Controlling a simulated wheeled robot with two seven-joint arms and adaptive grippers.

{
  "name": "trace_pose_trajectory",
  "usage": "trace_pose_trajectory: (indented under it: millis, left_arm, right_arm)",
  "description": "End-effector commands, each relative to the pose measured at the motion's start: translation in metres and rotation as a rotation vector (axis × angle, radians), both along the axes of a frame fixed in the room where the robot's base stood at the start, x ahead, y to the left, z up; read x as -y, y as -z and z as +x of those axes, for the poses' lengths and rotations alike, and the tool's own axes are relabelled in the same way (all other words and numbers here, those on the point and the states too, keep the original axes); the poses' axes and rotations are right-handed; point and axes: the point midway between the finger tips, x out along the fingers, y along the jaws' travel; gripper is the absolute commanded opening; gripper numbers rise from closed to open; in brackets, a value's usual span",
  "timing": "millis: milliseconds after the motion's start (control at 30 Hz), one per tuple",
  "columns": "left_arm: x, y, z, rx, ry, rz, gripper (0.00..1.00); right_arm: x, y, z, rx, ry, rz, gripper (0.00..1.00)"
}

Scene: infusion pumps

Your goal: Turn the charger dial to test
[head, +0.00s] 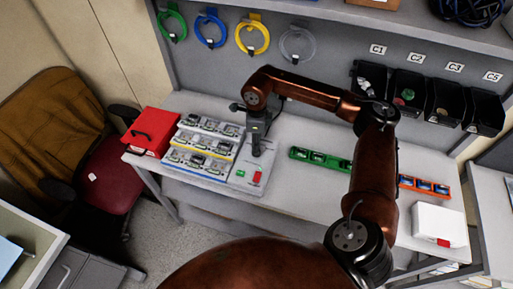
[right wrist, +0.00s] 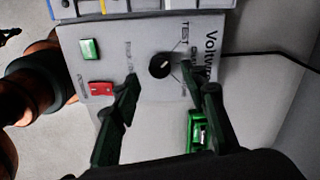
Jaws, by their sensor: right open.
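The charger (head: 243,182) is a grey box on the bench, with a green button (right wrist: 90,49) and a red switch (right wrist: 101,88) on its panel. Its black round dial (right wrist: 160,66) shows in the right wrist view, with a "TEST" label up and right of it. I cannot tell exactly where the dial points. My right gripper (right wrist: 158,75) is open, with one finger on each side of the dial in this view. I cannot tell whether the fingers touch it. In the head view the right gripper (head: 257,145) is over the charger and hides the dial. My left gripper is not in view.
Left of the charger are racks (head: 203,147) of several devices and a red box (head: 152,131). To the right are a green tray (head: 318,158), an orange tray (head: 425,186) and a white box (head: 440,225). Black bins (head: 408,93) hang on the back wall.

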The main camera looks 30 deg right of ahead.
Motion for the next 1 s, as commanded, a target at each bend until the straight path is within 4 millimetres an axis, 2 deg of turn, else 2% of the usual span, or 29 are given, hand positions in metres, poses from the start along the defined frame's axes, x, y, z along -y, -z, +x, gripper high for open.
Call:
trace_pose_trajectory:
  millis: [33, 200, 400, 600, 1000]
  left_arm:
    - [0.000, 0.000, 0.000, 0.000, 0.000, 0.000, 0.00]
    - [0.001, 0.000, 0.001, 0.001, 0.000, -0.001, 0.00]
    - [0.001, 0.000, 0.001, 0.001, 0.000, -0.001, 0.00]
    - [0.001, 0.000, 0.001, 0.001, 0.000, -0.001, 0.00]
    - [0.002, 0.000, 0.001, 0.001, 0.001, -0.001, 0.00]
  right_arm:
    - [0.000, -0.013, 0.001, 0.005, 0.000, 0.000, 0.40]
    - [0.000, -0.048, 0.001, 0.004, 0.000, 0.001, 0.40]
    - [0.000, -0.075, 0.001, 0.001, 0.001, 0.000, 0.40]
    - [0.001, -0.083, 0.000, 0.001, 0.002, 0.001, 0.40]
    - [0.000, -0.083, 0.000, 0.000, 0.001, 0.000, 0.40]
